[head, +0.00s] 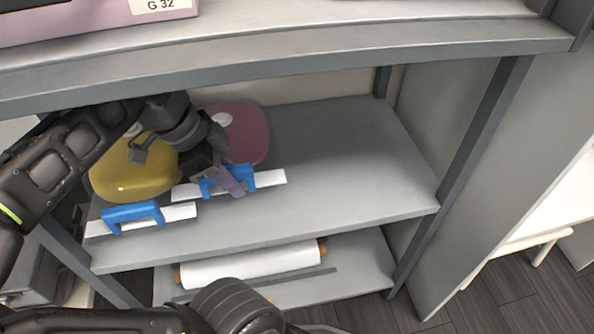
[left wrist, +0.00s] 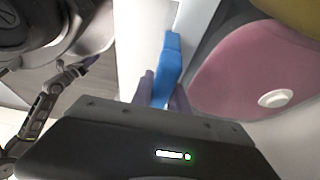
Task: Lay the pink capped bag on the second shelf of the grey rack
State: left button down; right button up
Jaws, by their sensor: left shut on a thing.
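The pink bag (head: 250,136) with a white round cap lies flat on, or just over, the middle visible shelf (head: 350,170) of the grey rack, right of a yellow bag. Along its front edge runs a white strip with a blue handle (head: 268,178). My left gripper (head: 232,182) is shut on this handle, its purple fingers around it. In the left wrist view the fingers (left wrist: 161,92) close on the blue handle (left wrist: 171,55), with the pink bag (left wrist: 235,65) and its cap (left wrist: 275,98) beside. My left wrist hides part of the bag. My right gripper is not visible.
The yellow bag (head: 125,180) with its own blue handle (head: 133,216) sits close on the left. The shelf is bare to the right. A white roll (head: 250,264) lies on the shelf below. The upper shelf edge (head: 300,55) overhangs my left arm; a grey post (head: 460,170) stands right.

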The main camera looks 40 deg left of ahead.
pick_arm(q)
jog(key=w+d+b, duration=0.1)
jog(key=w+d, duration=0.1)
jog(key=w, duration=0.2)
jog(key=w+d+b, duration=0.1)
jog(key=w+d, duration=0.2)
jog(key=w, duration=0.1)
jog(key=w+d+b, duration=0.2)
jog(key=w+d, duration=0.1)
jog(key=w, duration=0.1)
jog(key=shift+w+d+f, duration=0.15)
jog(key=shift+w+d, duration=0.35)
jog(key=shift+w, duration=0.1)
jog(key=shift+f+b, duration=1.15)
jog(key=shift+f, duration=0.45)
jog(key=shift+f, duration=0.2)
jog(key=c, duration=1.3)
grip_release()
jog(key=shift+r, duration=0.15)
